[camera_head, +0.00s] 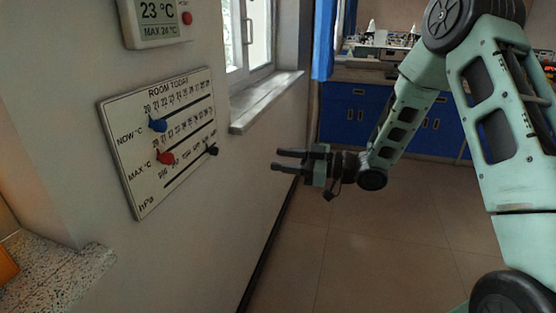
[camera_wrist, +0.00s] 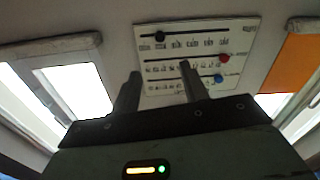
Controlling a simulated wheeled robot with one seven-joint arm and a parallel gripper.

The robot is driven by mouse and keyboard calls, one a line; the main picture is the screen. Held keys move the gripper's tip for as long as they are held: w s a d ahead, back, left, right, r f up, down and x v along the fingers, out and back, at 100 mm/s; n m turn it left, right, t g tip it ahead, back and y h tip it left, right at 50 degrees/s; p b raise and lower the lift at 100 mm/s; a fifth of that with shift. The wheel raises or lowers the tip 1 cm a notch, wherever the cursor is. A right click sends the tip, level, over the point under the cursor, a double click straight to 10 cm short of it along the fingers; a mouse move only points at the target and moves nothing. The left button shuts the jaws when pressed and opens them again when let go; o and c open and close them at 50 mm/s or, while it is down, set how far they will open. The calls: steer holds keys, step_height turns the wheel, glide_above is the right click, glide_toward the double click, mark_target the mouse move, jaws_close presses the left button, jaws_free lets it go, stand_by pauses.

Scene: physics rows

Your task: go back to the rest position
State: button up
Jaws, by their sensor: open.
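My gripper (camera_head: 289,161) is open and empty in the head view, pointing left toward the wall and standing apart from it. In the wrist view its two fingers (camera_wrist: 158,84) are spread, with nothing between them. The white board (camera_head: 142,178) marked "ROOM TODAY" is on the wall, left of my gripper. It carries a blue knob (camera_head: 158,125), a red knob (camera_head: 166,158) and a black knob (camera_head: 212,150) on slots. In the wrist view the board (camera_wrist: 180,33) appears upside down beyond the fingers.
A display (camera_head: 157,32) reading 23 °C hangs above the board. A window sill (camera_head: 265,100) juts from the wall near my gripper. Blue cabinets (camera_head: 345,115) stand at the back. A speckled ledge (camera_head: 60,272) is at lower left. The tiled floor (camera_head: 370,250) below the arm is clear.

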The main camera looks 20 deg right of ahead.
steer(key=shift+a, duration=0.1)
stand_by(0.3)
steer(key=s+a+r+m+g+h+p, duration=0.3)
steer(key=s+a+h+p, duration=0.15)
steer(key=a+h, duration=0.5)
steer(key=s+r+g+h, duration=0.1)
steer(key=s+g, duration=0.1)
steer(key=s, duration=0.8)
steer(key=s+a+r+m+g+h+p, duration=0.1)
steer(key=s+g+h, duration=0.1)
steer(key=s, duration=0.7)
steer(key=s+r+m+g+h+p, duration=0.1)
steer(key=s+g, duration=0.2)
steer(key=s, duration=0.7)
steer(key=shift+s+a+r+g, duration=0.2)
steer(key=shift+s+r+g, duration=0.05)
steer(key=shift+s+g, duration=0.05)
